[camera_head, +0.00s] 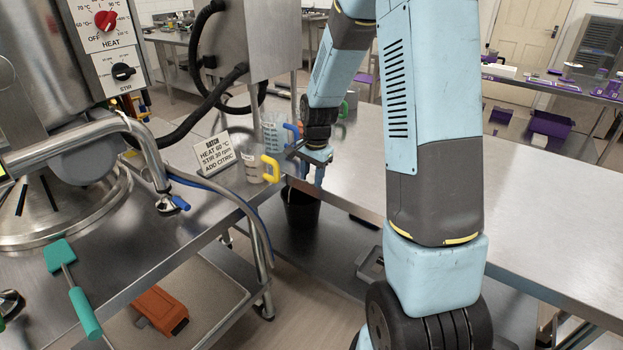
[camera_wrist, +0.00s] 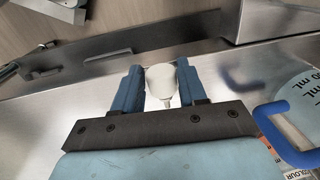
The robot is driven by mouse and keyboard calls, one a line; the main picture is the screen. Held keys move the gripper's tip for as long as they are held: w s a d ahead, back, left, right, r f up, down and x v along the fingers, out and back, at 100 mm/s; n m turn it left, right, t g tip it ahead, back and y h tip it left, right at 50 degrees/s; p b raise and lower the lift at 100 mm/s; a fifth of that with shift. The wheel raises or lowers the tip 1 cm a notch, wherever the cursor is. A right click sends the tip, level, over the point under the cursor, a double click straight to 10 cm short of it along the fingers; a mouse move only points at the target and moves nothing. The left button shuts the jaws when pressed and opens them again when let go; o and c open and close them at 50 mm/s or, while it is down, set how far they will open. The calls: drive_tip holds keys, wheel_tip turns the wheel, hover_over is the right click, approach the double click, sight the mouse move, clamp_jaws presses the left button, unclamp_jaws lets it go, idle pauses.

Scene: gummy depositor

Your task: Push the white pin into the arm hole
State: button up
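My gripper (camera_head: 318,178) hangs over the near edge of the metal bench in the head view, fingers pointing down. In the wrist view my gripper (camera_wrist: 160,82) has its two blue fingers on either side of a white rounded piece (camera_wrist: 161,82), which fills the gap between them and tapers to a narrow stub. It looks like the white pin, held by both fingers. It cannot be made out in the head view. I cannot pick out the arm hole in either view.
A beaker with a yellow handle (camera_head: 253,168) and one with a blue handle (camera_head: 274,132) stand close to my gripper, beside a sign (camera_head: 214,153). A black bin (camera_head: 300,207) is below. The steel kettle (camera_head: 40,90) is at left. The bench (camera_head: 560,215) is clear at right.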

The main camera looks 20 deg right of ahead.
sight(311, 175)
drive_tip(key=c, duration=0.6)
drive_tip(key=shift+r, duration=0.25)
drive_tip(key=r, duration=0.3)
drive_tip(key=shift+s+r, duration=0.2)
drive_tip(key=shift+s, duration=0.1)
drive_tip(key=shift+s+a+r, duration=0.3)
drive_tip(key=shift+s+r, duration=1.2)
drive_tip(key=shift+s, duration=0.7)
drive_tip(key=shift+s+a+r, duration=0.3)
drive_tip(key=shift+s+r, duration=1.25)
drive_tip(key=shift+s, duration=0.7)
drive_tip(key=shift+s+a+r, duration=0.3)
drive_tip(key=shift+s+r, duration=1.2)
drive_tip(key=shift+s, duration=0.7)
